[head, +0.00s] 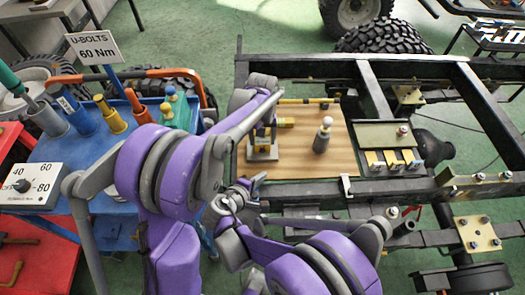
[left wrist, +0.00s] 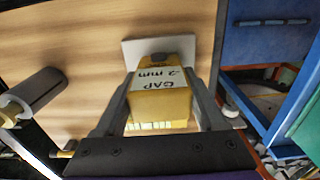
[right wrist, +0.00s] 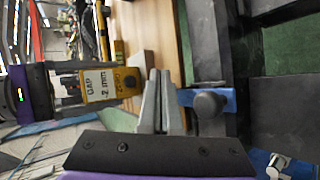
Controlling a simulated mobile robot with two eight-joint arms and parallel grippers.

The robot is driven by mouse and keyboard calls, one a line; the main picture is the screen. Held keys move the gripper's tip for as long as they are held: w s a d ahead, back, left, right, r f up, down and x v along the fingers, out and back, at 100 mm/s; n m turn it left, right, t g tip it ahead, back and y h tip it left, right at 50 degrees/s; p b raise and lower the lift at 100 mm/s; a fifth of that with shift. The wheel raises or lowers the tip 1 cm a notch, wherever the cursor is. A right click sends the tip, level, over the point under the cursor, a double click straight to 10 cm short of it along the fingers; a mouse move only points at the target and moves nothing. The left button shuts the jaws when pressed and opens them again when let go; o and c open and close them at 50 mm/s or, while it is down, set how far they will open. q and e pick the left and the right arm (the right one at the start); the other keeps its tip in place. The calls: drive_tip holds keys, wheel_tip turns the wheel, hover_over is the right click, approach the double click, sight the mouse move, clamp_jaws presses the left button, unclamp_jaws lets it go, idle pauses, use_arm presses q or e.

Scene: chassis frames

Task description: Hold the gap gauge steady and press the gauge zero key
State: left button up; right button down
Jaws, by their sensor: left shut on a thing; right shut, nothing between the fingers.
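The yellow gap gauge (left wrist: 160,106) has a white label reading GAP -2 mm. My left gripper (left wrist: 165,92) is shut around it, one finger on each side, above a pale plate on the wooden board. In the right wrist view the gauge (right wrist: 103,84) also shows, with small lettering that looks like ZERO on its yellow end, facing my right gripper. My right gripper (right wrist: 157,75) is shut and empty, apart from the gauge, just to the right of that end. In the head view my left gripper (head: 264,130) largely covers the gauge, and my right gripper (head: 236,192) is lower and nearer.
The wooden board (head: 290,165) lies on the black chassis frame (head: 300,68). A grey cylinder with a pale knob (head: 322,140) stands on it. A tray with yellow blocks (head: 393,140) is to the right. A blue tool cart (head: 85,150) is at left.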

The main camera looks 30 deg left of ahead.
drive_tip(key=shift+w+a, duration=0.55)
drive_tip(key=shift+w, duration=0.35)
drive_tip(key=shift+w+a, duration=0.5)
drive_tip(key=shift+w, duration=0.35)
drive_tip(key=shift+w+a, duration=0.55)
drive_tip(key=shift+w, duration=0.35)
drive_tip(key=shift+w+a, duration=0.1)
drive_tip(key=shift+w+a, duration=0.15)
drive_tip(key=shift+w, duration=0.1)
drive_tip(key=shift+w+a, duration=0.2)
drive_tip(key=shift+w, duration=0.15)
idle(0.6)
drive_tip(key=shift+s, duration=0.1)
drive_tip(key=shift+s+d, duration=0.45)
drive_tip(key=shift+s, duration=0.15)
drive_tip(key=shift+s+d, duration=0.45)
drive_tip(key=shift+s, duration=0.25)
drive_tip(key=shift+s+d, duration=0.4)
drive_tip(key=shift+s, duration=0.35)
drive_tip(key=shift+s+d, duration=0.45)
drive_tip(key=shift+s, duration=0.25)
